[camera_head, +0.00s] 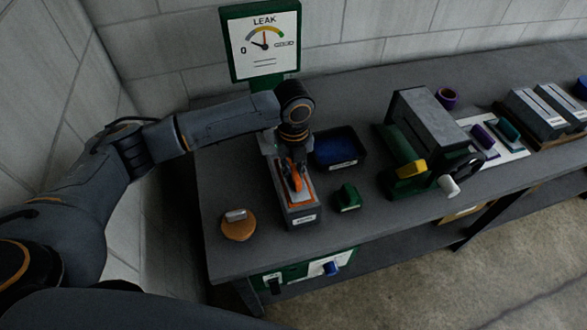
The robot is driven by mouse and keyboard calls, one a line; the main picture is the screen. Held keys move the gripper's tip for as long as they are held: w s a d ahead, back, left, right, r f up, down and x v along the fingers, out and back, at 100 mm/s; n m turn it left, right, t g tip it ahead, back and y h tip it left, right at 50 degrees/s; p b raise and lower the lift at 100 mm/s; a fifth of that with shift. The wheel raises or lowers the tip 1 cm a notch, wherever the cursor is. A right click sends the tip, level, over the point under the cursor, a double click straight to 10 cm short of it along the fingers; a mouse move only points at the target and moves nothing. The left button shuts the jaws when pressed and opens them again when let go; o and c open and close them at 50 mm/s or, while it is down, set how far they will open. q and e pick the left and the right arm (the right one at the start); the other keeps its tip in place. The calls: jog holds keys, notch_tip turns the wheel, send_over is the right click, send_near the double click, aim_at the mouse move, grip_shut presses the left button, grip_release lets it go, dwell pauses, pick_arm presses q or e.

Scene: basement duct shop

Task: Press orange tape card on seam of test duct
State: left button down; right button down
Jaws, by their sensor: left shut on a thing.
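My left gripper (294,178) points down over a grey box with a white label (304,220) on its front and orange edging around its top. It is shut on an orange piece that looks like the orange tape card (297,184), at the top of the box. The fingers partly hide the card, and I cannot tell whether it touches the box. The box looks like the test duct (300,213), but its label is too small to read and its seam is hard to make out. My right gripper is not in view.
Nearby are an orange disc with a grey grip (238,227), a green block (347,197), and a dark blue-lined tray (338,150). A cranked machine (428,128) and grey boxes (535,115) stand to the right.

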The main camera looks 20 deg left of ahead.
aim_at(294, 169)
pick_arm(q)
jog(key=shift+s+f+p, duration=0.15)
jog(key=shift+f+p, duration=0.05)
jog(key=shift+p, duration=0.1)
dwell(0.5)
jog(key=shift+s+f, duration=0.1)
dwell(0.8)
jog(key=r+p, duration=0.2)
jog(key=r, duration=0.1)
jog(key=r+p, duration=0.2)
jog(key=p, duration=0.1)
jog(key=shift+w+r+p, duration=0.2)
jog(key=shift+r+p, duration=0.15)
jog(key=shift+r, duration=1.35)
